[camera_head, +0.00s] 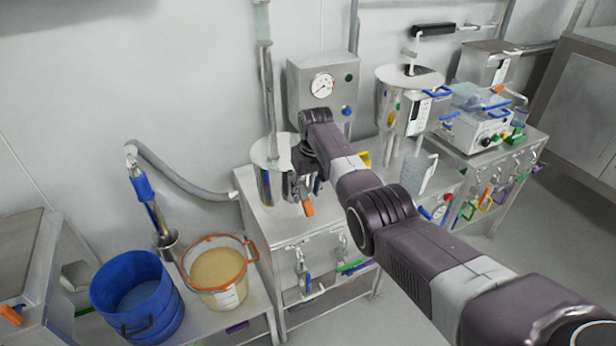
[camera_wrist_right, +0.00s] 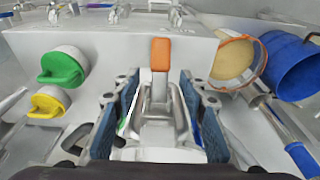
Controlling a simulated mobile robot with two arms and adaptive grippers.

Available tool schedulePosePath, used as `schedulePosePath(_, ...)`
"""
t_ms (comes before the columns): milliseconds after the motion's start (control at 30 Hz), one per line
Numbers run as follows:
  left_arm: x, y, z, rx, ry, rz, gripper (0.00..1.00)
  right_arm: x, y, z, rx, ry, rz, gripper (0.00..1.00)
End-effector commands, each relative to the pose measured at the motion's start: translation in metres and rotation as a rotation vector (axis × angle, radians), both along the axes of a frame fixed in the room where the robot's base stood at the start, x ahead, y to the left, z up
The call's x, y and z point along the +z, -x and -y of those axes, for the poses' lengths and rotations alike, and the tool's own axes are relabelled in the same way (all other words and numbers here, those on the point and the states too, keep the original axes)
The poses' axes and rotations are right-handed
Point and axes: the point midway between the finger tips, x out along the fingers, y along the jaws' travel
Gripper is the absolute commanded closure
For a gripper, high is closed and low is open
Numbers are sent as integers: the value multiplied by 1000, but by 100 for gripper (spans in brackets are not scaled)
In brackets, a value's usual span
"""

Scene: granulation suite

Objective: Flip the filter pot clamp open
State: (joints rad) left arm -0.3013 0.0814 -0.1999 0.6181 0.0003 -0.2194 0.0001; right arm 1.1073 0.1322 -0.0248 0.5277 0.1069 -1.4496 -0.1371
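The filter pot (camera_head: 264,182) is a shiny metal pot with a round flat lid, standing on a steel cabinet. Its clamp has an orange-tipped lever (camera_head: 308,208) that sticks out at the front right of the pot. In the right wrist view the orange tip (camera_wrist_right: 161,54) is upright in the middle, above the metal clamp body. My right gripper (camera_wrist_right: 158,108) is open, with one blue-padded finger on each side of the clamp and gaps between. In the head view my right arm hides part of the clamp and gripper. My left gripper is not in view.
A gauge box (camera_head: 322,88) is on the wall behind. A blue bucket (camera_head: 137,299) and an orange-rimmed tub (camera_head: 216,276) stand at lower left. Green (camera_wrist_right: 62,66) and yellow (camera_wrist_right: 48,101) capped fittings are left of the gripper in the wrist view.

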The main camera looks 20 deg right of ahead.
Motion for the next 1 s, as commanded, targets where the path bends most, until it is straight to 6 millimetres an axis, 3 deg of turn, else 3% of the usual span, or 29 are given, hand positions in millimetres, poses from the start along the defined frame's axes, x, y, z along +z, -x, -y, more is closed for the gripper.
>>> schedulePosePath(133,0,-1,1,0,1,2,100,17,3,0,0,0,2,61)
schedulePosePath(533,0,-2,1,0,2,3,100,94,15,0,0,1,6,61)
schedulePosePath(700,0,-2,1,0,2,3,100,108,18,0,0,1,4,61)
schedulePosePath(1000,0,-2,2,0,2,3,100,110,18,0,0,0,3,61)
